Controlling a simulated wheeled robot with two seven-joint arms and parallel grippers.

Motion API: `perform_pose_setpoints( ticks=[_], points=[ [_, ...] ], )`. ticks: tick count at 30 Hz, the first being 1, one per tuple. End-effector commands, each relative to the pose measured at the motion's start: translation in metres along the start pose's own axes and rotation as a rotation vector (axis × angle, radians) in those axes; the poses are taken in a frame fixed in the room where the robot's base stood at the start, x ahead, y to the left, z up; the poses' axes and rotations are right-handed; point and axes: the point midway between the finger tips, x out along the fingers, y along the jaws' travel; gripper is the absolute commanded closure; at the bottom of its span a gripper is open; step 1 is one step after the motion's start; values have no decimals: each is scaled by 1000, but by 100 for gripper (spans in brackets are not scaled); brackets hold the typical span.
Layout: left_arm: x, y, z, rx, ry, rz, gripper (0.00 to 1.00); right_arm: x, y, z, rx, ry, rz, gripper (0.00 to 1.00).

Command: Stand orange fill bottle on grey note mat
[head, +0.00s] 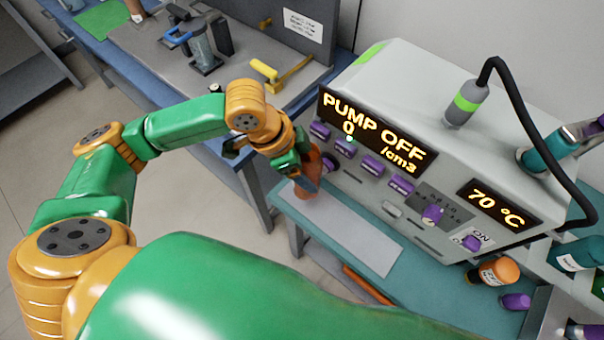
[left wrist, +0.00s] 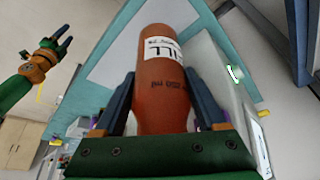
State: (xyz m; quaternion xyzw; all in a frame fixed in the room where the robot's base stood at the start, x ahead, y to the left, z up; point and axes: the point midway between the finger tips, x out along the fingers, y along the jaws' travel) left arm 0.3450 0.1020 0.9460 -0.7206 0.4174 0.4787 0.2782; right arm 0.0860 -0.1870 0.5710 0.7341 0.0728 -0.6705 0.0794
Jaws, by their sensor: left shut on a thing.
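My left gripper (head: 303,168) is shut on the orange fill bottle (head: 310,182). In the left wrist view the bottle (left wrist: 163,82) stands between the two fingers, with a white label whose visible letters end in "ILL". The grey note mat (head: 350,233) is a light rectangle on the teal bench in front of the machine. In the head view the bottle overlaps the mat's far left end; I cannot tell whether it touches the mat. My right gripper (left wrist: 62,44) shows at the left of the left wrist view, fingers apart and empty, away from the bottle.
The grey machine (head: 450,130) with lit displays and purple knobs rises right behind the mat. Another orange bottle (head: 495,271) and a purple-capped item (head: 515,301) stand at the bench's right. A blue workbench (head: 245,60) with tools is behind. Most of the mat is bare.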

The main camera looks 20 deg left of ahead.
Motion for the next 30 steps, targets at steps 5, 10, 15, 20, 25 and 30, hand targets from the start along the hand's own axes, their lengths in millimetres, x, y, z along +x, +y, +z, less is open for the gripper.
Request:
perform_pose_setpoints(
  ticks=[5, 10, 15, 20, 25, 30],
  points=[
    [14, -13, 12, -1, 1, 0, 100, 1, 0, 0, 0, 0, 0, 50],
    [39, -17, 26, 1, -2, 2, 100, -4, 0, 0, 0, 0, 0, 50],
    [47, -18, 28, 3, 2, -1, 100, -4, 0, -1, 0, 0, 0, 50],
    [48, -18, 28, 3, 2, -1, 100, -4, 0, 0, 1, 0, 0, 50],
    [49, -18, 29, 3, 1, 0, 0, -4, 0, 0, 1, 0, 0, 50],
    [49, -18, 29, 3, 1, 0, 0, -4, 0, 0, 1, 0, 0, 50]
  ],
)
